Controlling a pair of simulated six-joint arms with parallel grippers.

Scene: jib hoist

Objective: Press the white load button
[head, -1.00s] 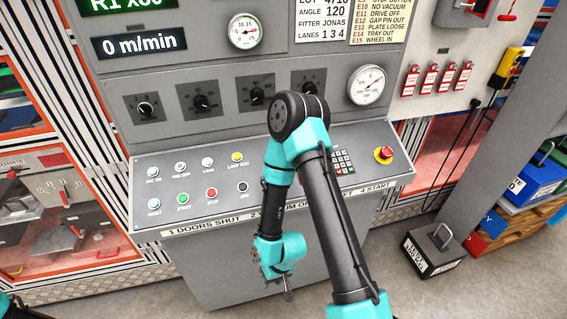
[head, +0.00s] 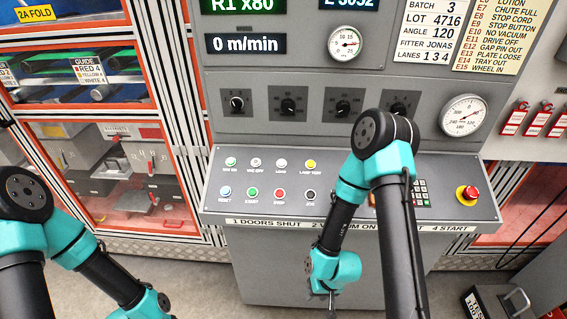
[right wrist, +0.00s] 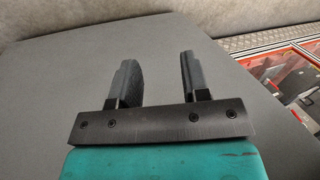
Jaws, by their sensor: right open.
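The white load button (head: 281,163) is in the back row of the sloping grey control panel, between the white vac off button (head: 256,162) and the yellow lamp test button (head: 311,164). Nothing covers it. My right gripper (head: 332,295) hangs low in front of the cabinet, below the panel's front edge and to the right of the button, well apart from it. In the right wrist view its two fingers (right wrist: 157,78) are spread with nothing between them. My left arm comes in at the lower left; its gripper is out of the picture.
The front row holds blue reset (head: 226,191), green start (head: 252,192), red stop (head: 279,193) and black jog (head: 310,194) buttons. A keypad (head: 420,192) is partly behind my right arm. A red emergency stop (head: 467,193) sits at the right. Dials and gauges stand above.

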